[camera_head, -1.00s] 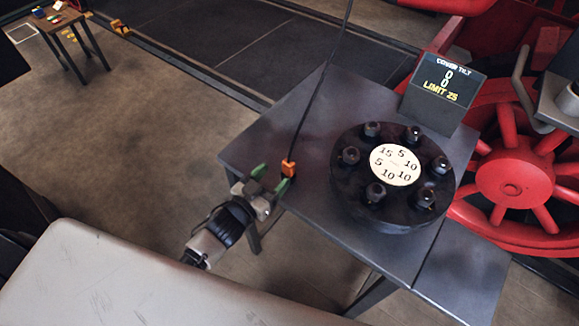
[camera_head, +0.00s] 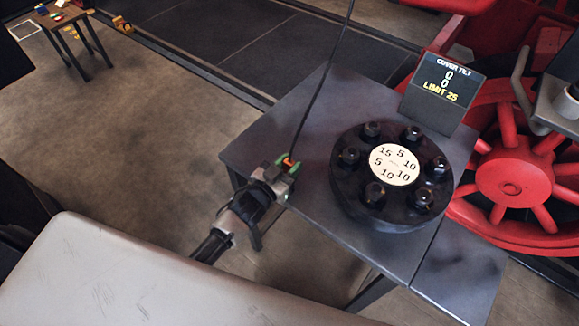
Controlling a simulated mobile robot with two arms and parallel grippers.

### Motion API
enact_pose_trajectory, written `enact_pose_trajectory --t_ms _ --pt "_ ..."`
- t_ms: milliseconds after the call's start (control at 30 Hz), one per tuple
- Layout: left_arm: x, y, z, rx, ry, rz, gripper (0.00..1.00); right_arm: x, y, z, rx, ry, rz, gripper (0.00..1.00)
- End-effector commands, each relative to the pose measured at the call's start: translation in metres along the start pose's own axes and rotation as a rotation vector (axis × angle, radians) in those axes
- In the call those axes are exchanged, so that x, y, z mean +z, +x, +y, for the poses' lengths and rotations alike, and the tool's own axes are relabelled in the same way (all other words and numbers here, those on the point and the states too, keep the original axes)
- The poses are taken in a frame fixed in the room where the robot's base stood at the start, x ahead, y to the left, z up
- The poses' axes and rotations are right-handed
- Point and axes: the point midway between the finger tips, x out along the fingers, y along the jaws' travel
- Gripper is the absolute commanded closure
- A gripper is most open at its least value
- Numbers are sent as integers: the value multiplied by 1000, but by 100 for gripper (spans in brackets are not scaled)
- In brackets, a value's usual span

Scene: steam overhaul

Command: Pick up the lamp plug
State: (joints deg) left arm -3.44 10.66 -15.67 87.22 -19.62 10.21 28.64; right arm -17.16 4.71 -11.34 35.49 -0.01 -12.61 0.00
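The lamp plug (camera_head: 287,161) is a small orange piece at the lower end of a thin dark cord (camera_head: 322,90). It is at the left part of the dark metal table, and only a little of it shows between the fingers. My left gripper (camera_head: 286,166) reaches in from the lower left. Its green-tipped fingers are close together on both sides of the plug and look shut on it. My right gripper is not in view.
A round black cover (camera_head: 343,193) with several bolts and a numbered white disc stands right of the plug on the table (camera_head: 262,139). Behind it is a tilt display (camera_head: 441,92). Red wheels (camera_head: 510,170) stand at right. A pale surface (camera_head: 130,280) fills the lower left.

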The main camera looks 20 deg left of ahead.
Motion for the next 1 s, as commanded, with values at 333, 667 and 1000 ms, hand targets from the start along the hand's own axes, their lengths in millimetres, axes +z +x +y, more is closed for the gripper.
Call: enact_pose_trajectory --t_ms 333,667,1000 --pt "0 0 0 0 0 0 100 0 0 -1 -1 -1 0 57" --pt "-20 0 0 1 1 2 100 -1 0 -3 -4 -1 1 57" --pt "-70 -10 50 1 -6 5 100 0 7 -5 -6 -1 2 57"
